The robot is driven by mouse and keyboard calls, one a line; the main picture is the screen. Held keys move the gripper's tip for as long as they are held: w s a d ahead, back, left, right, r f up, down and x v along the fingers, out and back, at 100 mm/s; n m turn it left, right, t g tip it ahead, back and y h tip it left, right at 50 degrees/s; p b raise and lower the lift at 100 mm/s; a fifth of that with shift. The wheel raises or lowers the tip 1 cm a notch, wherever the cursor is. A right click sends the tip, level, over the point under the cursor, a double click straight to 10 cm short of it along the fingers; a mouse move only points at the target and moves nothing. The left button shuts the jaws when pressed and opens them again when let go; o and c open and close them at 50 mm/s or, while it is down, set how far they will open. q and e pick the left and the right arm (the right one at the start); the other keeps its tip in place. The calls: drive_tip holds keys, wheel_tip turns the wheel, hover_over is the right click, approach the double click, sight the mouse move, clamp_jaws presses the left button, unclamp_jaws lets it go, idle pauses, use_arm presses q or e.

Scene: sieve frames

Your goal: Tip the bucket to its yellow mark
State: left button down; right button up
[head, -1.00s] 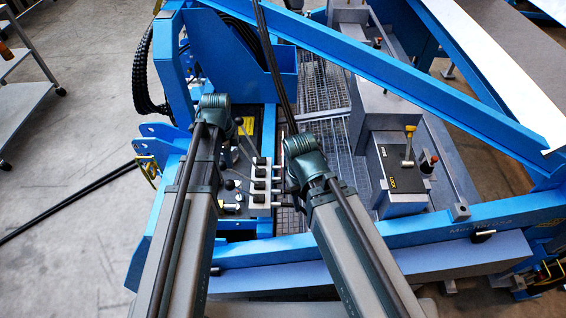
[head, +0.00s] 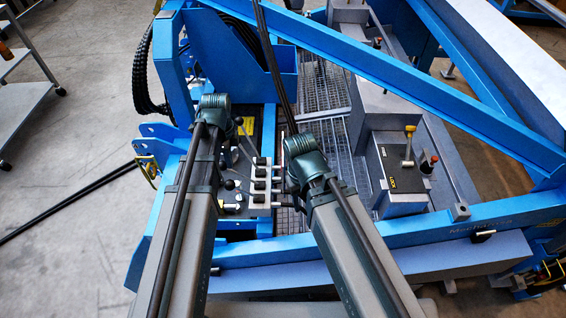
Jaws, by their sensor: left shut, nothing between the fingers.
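My left gripper (head: 235,125) is at the end of the left arm, beside the upper lever of a valve block (head: 262,185). It is shut with nothing in it; its fingertips are mostly hidden by the wrist. A lower lever has a dark ball knob (head: 229,185). My right arm ends in a teal wrist (head: 304,165) just right of the block. The right fingers are hidden. A long blue-grey panel (head: 505,60) crosses the upper right and may belong to the bucket. I cannot make out the yellow mark.
A blue diagonal beam (head: 420,85) crosses above the metal grating. A control box (head: 400,170) with a yellow-topped lever (head: 409,135) stands at right. A blue rail (head: 290,250) runs in front. A grey cart (head: 20,100) is at left.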

idle(0.4)
use_arm(q)
drive_tip(key=d, duration=0.7)
drive_tip(key=shift+d, duration=0.25)
wheel_tip(320, 180, up, 7)
drive_tip(key=p, duration=0.7)
idle(0.4)
